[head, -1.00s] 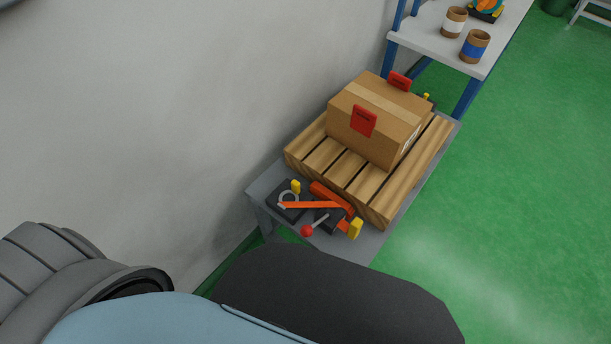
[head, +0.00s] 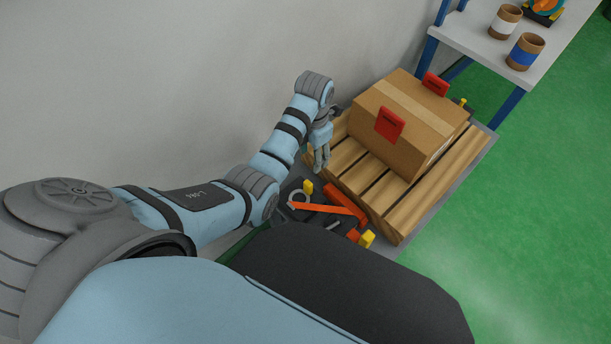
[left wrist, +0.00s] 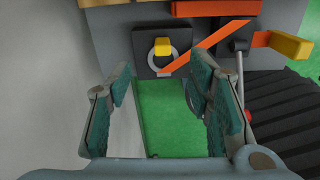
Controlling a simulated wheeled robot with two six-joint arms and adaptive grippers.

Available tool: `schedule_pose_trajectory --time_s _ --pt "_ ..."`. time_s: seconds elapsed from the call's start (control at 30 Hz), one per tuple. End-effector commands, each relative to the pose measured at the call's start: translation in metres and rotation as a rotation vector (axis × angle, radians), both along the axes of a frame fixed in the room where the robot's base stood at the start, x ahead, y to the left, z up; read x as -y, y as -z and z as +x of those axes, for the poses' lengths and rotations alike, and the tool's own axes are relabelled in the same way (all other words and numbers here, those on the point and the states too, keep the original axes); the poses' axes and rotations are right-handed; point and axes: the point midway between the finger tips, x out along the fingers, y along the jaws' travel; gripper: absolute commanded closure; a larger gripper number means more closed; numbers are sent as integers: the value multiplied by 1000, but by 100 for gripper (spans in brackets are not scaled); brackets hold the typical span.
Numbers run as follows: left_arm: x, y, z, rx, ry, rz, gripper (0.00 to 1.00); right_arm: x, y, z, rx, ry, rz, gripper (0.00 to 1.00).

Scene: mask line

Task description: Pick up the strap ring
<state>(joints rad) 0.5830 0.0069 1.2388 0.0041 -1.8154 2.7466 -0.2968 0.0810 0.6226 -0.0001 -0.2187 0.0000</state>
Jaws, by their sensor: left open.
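In the left wrist view the ring (left wrist: 153,66) lies ahead of the fingertips, partly hidden by a yellow block (left wrist: 163,46). My left gripper (head: 321,163) hangs beside the pallet's left corner, beyond the ring and apart from it. Its teal-padded fingers (left wrist: 158,88) are spread and empty, with green floor between them. My right gripper is not in view.
A taped cardboard box (head: 408,125) with red tags sits on a wooden pallet (head: 400,222). A grey wall (head: 150,90) runs close along the left. A shelf (head: 480,47) with cups stands behind. Open green floor (head: 520,220) lies to the right.

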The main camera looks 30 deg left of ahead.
Motion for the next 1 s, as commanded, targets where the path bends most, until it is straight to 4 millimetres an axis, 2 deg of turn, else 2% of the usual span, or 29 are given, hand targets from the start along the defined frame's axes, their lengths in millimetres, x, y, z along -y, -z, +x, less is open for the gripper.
schedule_pose_trajectory --time_s 0.07,0.3,0.57,0.73,0.97,1.0 --pt "1 6 2 -8 -50 -2 53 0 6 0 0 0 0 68" --pt "0 71 0 -9 -60 -2 53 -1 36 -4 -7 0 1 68" --pt "0 103 -4 -8 -58 -1 53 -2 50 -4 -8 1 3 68" --pt "-1 138 -10 -8 -57 -2 53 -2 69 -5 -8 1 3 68" --pt "-1 139 -9 -6 -57 -2 53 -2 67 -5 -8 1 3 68" --pt "-1 139 -9 -6 -57 -2 58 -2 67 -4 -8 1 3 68"
